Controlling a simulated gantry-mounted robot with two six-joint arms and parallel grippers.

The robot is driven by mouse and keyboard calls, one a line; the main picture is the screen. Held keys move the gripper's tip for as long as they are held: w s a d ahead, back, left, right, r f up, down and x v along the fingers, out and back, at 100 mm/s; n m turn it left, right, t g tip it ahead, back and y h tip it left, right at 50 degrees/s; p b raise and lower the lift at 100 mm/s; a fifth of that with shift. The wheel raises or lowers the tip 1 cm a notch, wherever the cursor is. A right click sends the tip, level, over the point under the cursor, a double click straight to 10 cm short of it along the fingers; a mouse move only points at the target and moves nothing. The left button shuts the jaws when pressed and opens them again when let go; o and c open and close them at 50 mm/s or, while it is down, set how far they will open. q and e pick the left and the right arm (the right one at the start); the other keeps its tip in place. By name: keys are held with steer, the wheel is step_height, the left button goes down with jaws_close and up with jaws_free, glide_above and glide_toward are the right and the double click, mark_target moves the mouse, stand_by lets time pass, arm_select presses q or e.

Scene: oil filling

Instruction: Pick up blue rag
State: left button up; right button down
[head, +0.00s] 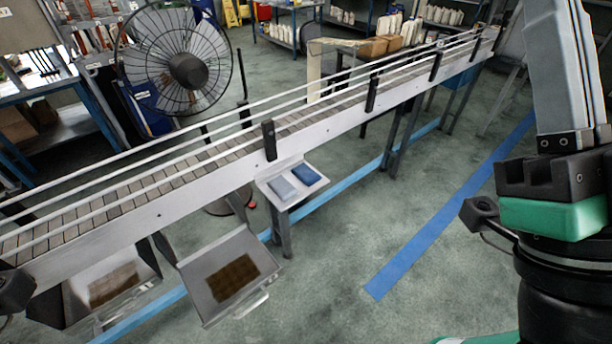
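A dark blue rag (306,175) lies folded on a small white tray (268,189) fixed at the side of the conveyor. A paler grey-blue rag (281,188) lies beside it on the left of the same tray. Both lie flat, and nothing covers them. Links of my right arm show at the right edge, well apart from the tray, but no gripper fingers can be made out on them. My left gripper does not show either; only a small dark part is cut off at the lower left edge.
The conveyor (150,210) with white guide rails runs diagonally above the tray. Two metal bins with brown contents, a right one (205,300) and a left one (70,300), hang below left. A large fan (190,70) stands behind. The floor right of the tray is clear, with blue tape (420,245).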

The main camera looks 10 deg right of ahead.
steer(key=c, duration=1.5)
jaws_free()
steer(key=shift+c, duration=0.2)
steer(key=o, duration=1.5)
